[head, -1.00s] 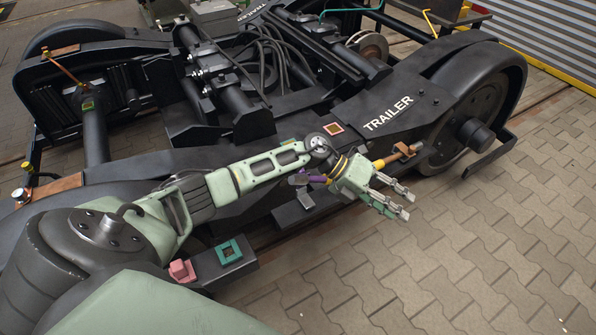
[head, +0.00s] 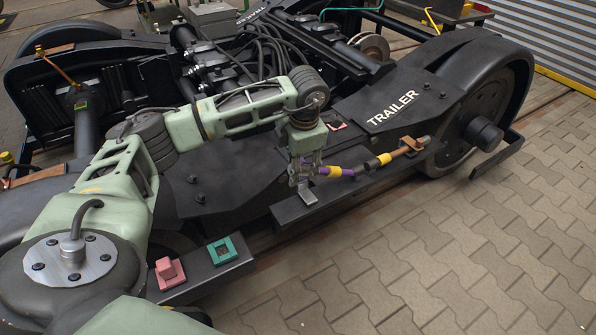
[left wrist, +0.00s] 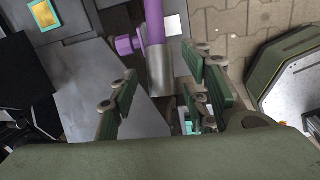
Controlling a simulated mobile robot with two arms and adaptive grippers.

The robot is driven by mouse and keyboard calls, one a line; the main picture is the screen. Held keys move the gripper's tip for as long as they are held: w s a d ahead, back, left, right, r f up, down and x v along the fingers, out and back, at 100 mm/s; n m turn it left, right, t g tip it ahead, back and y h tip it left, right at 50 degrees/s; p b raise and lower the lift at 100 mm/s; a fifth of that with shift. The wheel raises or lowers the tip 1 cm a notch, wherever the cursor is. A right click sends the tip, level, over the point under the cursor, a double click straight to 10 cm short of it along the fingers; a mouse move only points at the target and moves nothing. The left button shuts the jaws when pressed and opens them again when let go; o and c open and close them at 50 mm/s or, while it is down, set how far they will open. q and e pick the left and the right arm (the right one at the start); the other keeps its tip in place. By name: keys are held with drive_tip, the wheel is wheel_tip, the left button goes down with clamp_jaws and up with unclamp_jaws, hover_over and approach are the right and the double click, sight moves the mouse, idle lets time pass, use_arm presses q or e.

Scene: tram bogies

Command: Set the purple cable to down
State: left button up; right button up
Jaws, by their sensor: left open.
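The purple cable (head: 347,172) sticks out leftward along the side of the black bogie frame, with yellow bands on it. In the left wrist view the purple cable (left wrist: 154,22) ends in a grey metal tip (left wrist: 161,85), with a short purple knob on its side. My left gripper (head: 304,188) points down at the left end of the cable. In the left wrist view my left gripper (left wrist: 160,100) is open, with fingers on both sides of the metal tip. I cannot tell whether they touch it. My right gripper is not in view.
An orange-brown bracket (head: 408,147) sits at the cable's right, near the wheel (head: 488,110). A black step with a light grey plate (head: 308,197) lies below the gripper. Pink (head: 169,271) and teal (head: 222,250) blocks sit at lower left. Paved floor at right is clear.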

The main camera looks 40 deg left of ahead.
use_arm(q)
drive_tip(key=shift+w+a+f, duration=0.1)
drive_tip(key=shift+f, duration=0.8)
drive_tip(key=shift+c, duration=0.5)
clamp_jaws()
